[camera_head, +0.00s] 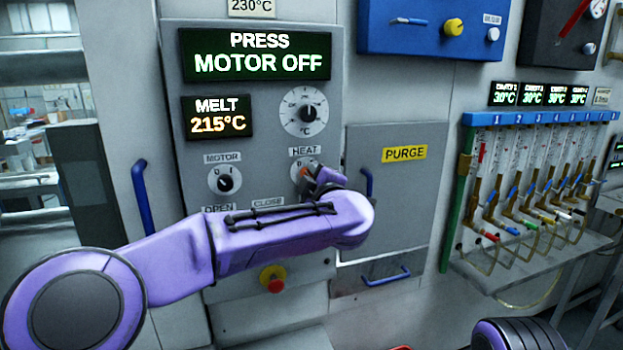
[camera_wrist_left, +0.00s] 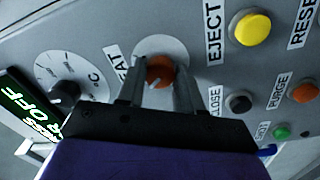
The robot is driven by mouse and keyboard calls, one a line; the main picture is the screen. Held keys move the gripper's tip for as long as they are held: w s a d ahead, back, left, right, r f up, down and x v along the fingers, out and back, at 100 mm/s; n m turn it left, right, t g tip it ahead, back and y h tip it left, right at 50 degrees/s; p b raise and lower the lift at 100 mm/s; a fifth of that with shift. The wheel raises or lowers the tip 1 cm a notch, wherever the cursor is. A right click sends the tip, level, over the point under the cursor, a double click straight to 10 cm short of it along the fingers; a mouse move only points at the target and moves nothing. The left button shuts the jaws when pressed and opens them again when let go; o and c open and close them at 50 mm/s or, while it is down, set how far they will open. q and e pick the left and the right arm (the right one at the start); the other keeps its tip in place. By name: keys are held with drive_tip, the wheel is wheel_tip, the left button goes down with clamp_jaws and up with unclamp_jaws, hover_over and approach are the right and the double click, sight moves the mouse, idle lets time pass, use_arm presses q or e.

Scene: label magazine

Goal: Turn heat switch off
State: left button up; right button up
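The heat switch is an orange knob (camera_head: 303,171) on a round white dial under the HEAT label on the grey panel. In the left wrist view the knob (camera_wrist_left: 160,70) sits between the two fingers of my left gripper (camera_wrist_left: 160,88). The fingers stand on either side of it and the knob appears to fill the gap. In the head view my left gripper (camera_head: 318,178) is at the dial, and my wrist and fingers partly cover it. The knob's exact pointer angle is hard to read. My right gripper is out of view.
The display (camera_head: 254,54) reads PRESS MOTOR OFF and the melt display (camera_head: 217,117) reads 215°C. The black motor knob (camera_head: 225,182) is left of the heat dial. A temperature dial (camera_head: 304,112) is above. A yellow eject button (camera_wrist_left: 252,28) and a red emergency button (camera_head: 273,279) are nearby.

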use_arm(q)
drive_tip(key=o, duration=0.4)
drive_tip(key=b+v, duration=0.4)
drive_tip(key=v, duration=0.6)
drive_tip(key=shift+s, duration=0.3)
drive_tip(key=shift+d, duration=0.1)
